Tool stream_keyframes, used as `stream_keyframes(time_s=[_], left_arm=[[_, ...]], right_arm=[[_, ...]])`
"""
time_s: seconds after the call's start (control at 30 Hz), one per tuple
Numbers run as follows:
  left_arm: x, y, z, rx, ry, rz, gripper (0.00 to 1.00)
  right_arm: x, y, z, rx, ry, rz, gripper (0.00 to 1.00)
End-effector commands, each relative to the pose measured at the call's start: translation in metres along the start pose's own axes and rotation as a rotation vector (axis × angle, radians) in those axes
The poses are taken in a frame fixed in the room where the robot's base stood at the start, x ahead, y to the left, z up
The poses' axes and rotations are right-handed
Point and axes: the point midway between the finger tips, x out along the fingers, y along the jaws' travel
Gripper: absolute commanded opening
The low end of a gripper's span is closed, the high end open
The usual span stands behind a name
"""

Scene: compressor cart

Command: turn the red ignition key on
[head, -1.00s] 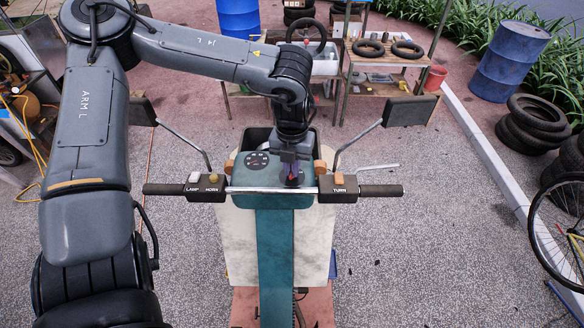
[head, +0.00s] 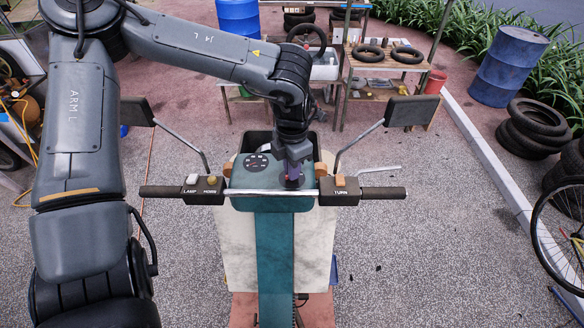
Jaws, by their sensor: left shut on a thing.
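My left gripper (head: 294,176) points down at the teal dash of the cart, just behind the handlebar (head: 262,192). It is shut on the red ignition key, which its fingers hide almost fully. The turn angle of the key cannot be made out. A round gauge panel (head: 257,162) sits on the dash to the left of the gripper. My right gripper is not in view.
Mirrors stand at left (head: 137,111) and right (head: 410,110) on thin stalks. The left switch box (head: 204,190) has LAMP and HORN buttons, the right one (head: 340,192) a TURN switch. Blue barrels, tyres and a workbench stand farther back.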

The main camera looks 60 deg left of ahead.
Motion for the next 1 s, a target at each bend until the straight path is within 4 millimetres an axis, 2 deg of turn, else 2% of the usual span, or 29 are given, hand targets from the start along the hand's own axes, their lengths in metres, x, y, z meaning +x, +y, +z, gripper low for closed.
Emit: stream_keyframes(time_s=[0.6,0.63,0.8,1.0], left_arm=[[-0.001,-0.0006,0.0001,0.051,-0.001,0.0,0.0],[-0.001,-0.0006,0.0001,0.051,-0.001,0.0,0.1],[-0.0007,-0.0004,0.0001,0.05,-0.001,0.0,0.34],[-0.0004,-0.0002,0.0,0.049,0.0,0.0,0.34]], right_arm=[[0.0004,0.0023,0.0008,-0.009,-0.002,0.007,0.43],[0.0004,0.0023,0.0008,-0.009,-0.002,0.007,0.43],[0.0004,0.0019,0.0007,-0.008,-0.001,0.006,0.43],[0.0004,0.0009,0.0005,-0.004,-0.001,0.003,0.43]])
